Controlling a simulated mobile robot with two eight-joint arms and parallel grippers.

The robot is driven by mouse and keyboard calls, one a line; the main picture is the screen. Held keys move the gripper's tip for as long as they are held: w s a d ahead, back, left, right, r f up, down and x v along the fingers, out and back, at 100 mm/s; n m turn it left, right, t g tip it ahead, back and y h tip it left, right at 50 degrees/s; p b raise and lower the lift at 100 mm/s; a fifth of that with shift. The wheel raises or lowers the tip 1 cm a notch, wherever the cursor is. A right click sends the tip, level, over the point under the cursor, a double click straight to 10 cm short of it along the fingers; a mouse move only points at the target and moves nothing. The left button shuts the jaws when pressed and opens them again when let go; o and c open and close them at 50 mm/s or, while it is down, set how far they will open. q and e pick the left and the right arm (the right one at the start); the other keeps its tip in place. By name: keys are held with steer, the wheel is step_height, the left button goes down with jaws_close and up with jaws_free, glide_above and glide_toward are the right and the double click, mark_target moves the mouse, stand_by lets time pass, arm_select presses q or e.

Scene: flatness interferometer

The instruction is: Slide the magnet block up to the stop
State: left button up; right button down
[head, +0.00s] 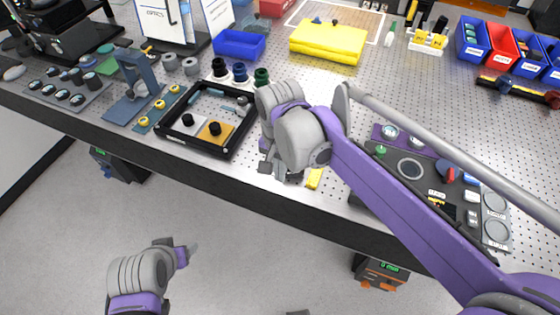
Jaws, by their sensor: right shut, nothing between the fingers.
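My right gripper (280,174) is low over the front edge of the perforated table. It is shut and empty, and my own wrist partly hides it. A small yellow block (314,179) is just right of it at the table's front edge; I cannot tell whether they touch. I cannot make out for sure which piece is the magnet block or the stop, and my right arm covers part of this area. My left gripper (187,250) is at the lower left, in front of the table and over the floor; its fingers are too unclear to judge.
A black-framed tray (231,147) holding black-knobbed pieces stands left of my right gripper. A dark panel (432,196) with round parts lies under and right of my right arm. A folded yellow cloth (328,41) and blue bin (239,45) are farther back. Perforated tabletop (400,95) is clear behind the arm.

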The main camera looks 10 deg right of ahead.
steer(key=f, duration=0.7)
steer(key=shift+w+d+f, duration=0.15)
steer(key=shift+w+f, duration=0.05)
steer(key=shift+w, duration=0.15)
steer(key=shift+w+d+r, duration=0.3)
steer(key=shift+w+d, duration=0.45)
steer(key=shift+w, duration=0.2)
steer(key=shift+w+d+f, duration=0.1)
steer(key=shift+w+d, duration=0.25)
steer(key=shift+w, duration=0.3)
steer(key=shift+s, duration=0.1)
steer(key=w+d, duration=0.4)
steer(key=w, duration=0.1)
steer(key=w+d, duration=0.2)
steer(key=w, duration=0.1)
steer(key=shift+w, duration=0.25)
steer(key=shift+s, duration=0.1)
